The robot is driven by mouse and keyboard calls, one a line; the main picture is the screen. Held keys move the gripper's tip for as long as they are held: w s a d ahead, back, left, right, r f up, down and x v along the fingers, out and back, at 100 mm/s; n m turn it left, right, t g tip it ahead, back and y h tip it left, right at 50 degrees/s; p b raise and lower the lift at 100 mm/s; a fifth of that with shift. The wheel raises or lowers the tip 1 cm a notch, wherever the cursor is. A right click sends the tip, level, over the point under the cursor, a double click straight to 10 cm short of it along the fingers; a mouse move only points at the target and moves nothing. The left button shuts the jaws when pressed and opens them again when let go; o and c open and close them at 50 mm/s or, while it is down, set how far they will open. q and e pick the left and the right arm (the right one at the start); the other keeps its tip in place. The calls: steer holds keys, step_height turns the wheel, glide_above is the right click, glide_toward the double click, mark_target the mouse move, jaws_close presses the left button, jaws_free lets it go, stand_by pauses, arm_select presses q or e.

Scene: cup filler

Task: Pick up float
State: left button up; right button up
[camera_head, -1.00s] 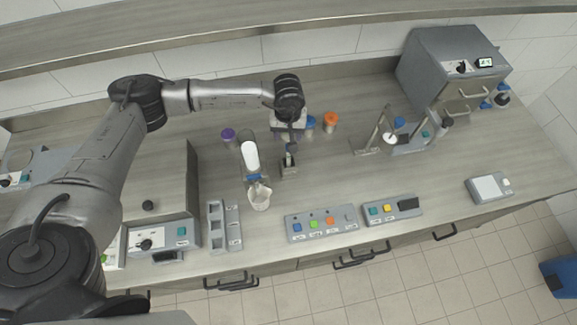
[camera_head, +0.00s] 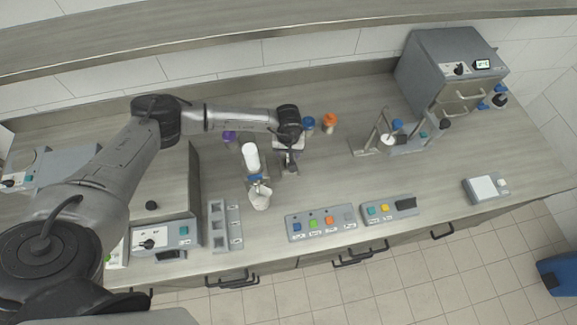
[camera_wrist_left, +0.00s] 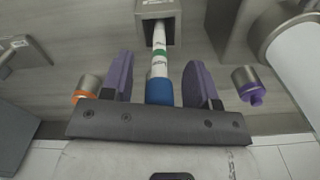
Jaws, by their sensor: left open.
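The float, as it appears, shows in the left wrist view as a thin white stem with a green band and a blue end (camera_wrist_left: 159,92). Its far end reaches into a square grey holder (camera_wrist_left: 158,10), which shows in the head view below the gripper (camera_head: 289,171). My left gripper (camera_wrist_left: 158,62) is open, with one purple finger on each side of the float and gaps between. In the head view my left gripper (camera_head: 289,158) is over the holder and hides the float. My right gripper is not in view.
The white dispenser (camera_head: 251,157) with a cup (camera_head: 260,198) below it stands close left of the gripper. Purple (camera_head: 229,136), blue (camera_head: 308,123) and orange (camera_head: 330,119) capped jars stand around it. Button panels (camera_head: 320,222) lie in front. Counter to the right of the holder is clear.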

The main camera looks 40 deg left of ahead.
arm_select(q)
jaws_close()
stand_by(0.5)
